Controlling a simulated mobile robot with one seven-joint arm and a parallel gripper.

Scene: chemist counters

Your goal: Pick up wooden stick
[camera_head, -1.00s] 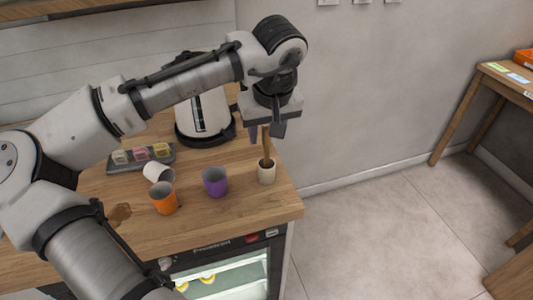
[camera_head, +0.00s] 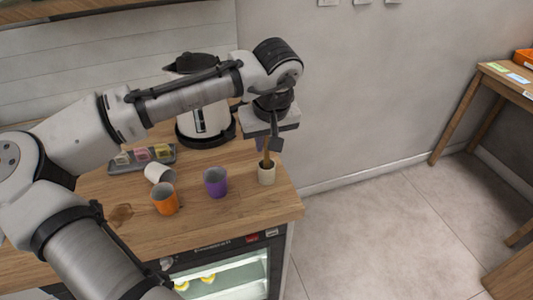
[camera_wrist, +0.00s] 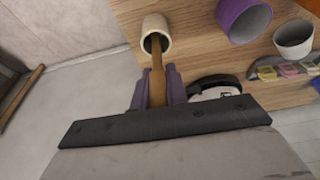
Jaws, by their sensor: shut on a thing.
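The wooden stick (camera_head: 267,154) stands in a cream cup (camera_head: 267,174) near the right end of the wooden counter. My gripper (camera_head: 268,144) is directly above the cup, pointing down, with its fingers around the stick's upper part. In the wrist view, the stick (camera_wrist: 157,85) runs between the two purple fingers of my gripper (camera_wrist: 158,84), which are shut on it. The stick's lower end is still inside the cream cup (camera_wrist: 155,31). The stick's top is hidden by the gripper.
A purple cup (camera_head: 216,183), an orange cup (camera_head: 165,200) and a tipped white cup (camera_head: 159,174) are to the left. A kettle (camera_head: 206,117) and a tray of small packets (camera_head: 125,163) stand behind. The counter's right edge is close to the cream cup.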

